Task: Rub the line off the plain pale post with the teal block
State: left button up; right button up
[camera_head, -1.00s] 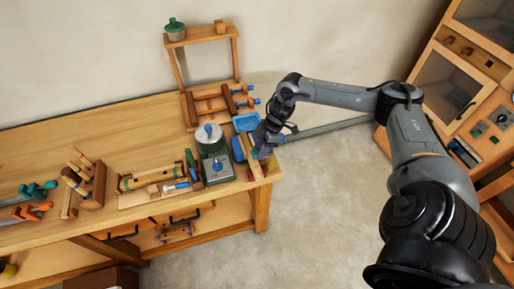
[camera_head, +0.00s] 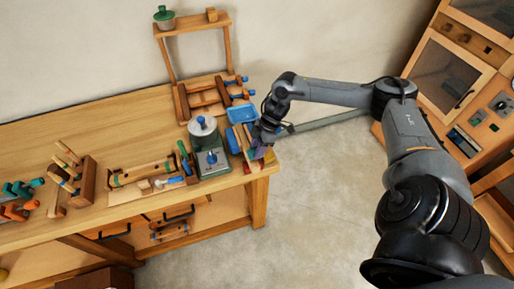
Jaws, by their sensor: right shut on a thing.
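My right gripper (camera_head: 259,143) is low over the right end of the wooden bench (camera_head: 60,128), beside the blue trays. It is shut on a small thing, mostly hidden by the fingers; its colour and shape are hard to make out. A small purplish patch and a yellow and a red spot show just below the fingers. I cannot pick out the teal block for sure. The plain pale post and its line are also too small or hidden to tell. My left gripper is not in view.
A green-grey machine with blue knobs (camera_head: 212,162) stands just left of the gripper. A blue tray (camera_head: 241,114) and a wooden rack (camera_head: 205,98) are behind. Clamps and wooden tools lie further left. The floor right of the bench is clear; a cabinet (camera_head: 446,80) stands at right.

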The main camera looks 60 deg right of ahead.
aim_at(250, 152)
jog(key=shift+f, duration=0.15)
dwell(0.3)
jog(key=shift+f, duration=0.4)
jog(key=shift+w+a+r+p, duration=0.1)
jog(key=shift+w+a+p, duration=0.5)
jog(key=shift+w+a, duration=0.45)
jog(key=shift+s+d+p, duration=0.75)
jog(key=shift+s+d, duration=0.3)
jog(key=shift+w+a, duration=0.1)
jog(key=shift+w+a+f+p, duration=0.25)
jog(key=shift+w+a+p, duration=0.05)
jog(key=shift+w+a, duration=0.65)
jog(key=shift+s, duration=0.15)
